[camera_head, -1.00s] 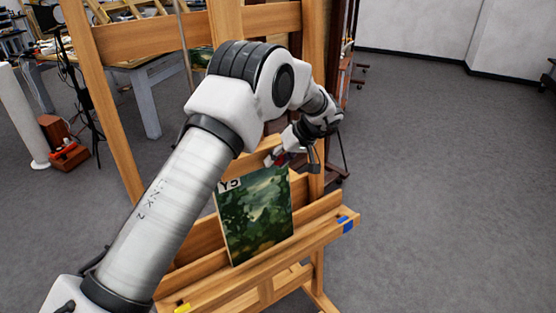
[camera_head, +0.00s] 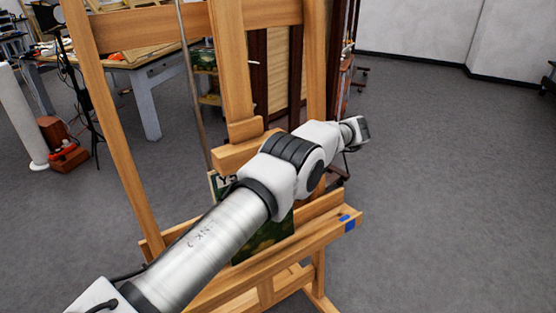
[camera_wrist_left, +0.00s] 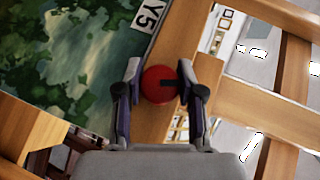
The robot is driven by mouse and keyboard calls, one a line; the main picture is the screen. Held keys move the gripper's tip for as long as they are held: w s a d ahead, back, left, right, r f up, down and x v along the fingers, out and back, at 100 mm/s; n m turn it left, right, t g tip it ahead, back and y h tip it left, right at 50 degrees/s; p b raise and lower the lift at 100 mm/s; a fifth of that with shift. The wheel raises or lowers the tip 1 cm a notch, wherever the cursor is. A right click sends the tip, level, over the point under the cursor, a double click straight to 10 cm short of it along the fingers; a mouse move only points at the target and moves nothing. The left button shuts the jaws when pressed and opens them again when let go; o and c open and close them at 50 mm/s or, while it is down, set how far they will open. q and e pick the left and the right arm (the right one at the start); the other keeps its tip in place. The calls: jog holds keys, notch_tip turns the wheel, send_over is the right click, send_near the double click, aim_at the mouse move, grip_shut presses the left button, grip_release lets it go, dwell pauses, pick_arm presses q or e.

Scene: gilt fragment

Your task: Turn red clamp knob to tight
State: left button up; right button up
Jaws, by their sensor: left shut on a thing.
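In the left wrist view, the round red clamp knob (camera_wrist_left: 156,86) sits between the two fingers of my left gripper (camera_wrist_left: 160,72). The gripper is shut on it, with one finger at each side. A dark bar on the knob runs from near its middle towards the right finger. The knob is in front of a wooden easel member. In the head view, my left arm hides the knob and the gripper's fingers. My right gripper shows in neither view.
A green painting (camera_wrist_left: 65,50) marked Y5 stands beside the knob; my arm partly covers it in the head view. The wooden easel (camera_head: 118,130) surrounds the work area. A table (camera_head: 145,85) stands behind at left. Grey floor (camera_head: 450,180) at right is clear.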

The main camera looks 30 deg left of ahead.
pick_arm(q)
jog(key=shift+y+b, duration=0.3)
jog(key=shift+b, duration=0.05)
jog(key=shift+m, duration=0.3)
jog(key=o, duration=1.1)
jog(key=shift+w, duration=0.1)
jog(key=shift+o, duration=0.2)
jog(key=shift+w, duration=0.1)
jog(key=shift+f, duration=0.1)
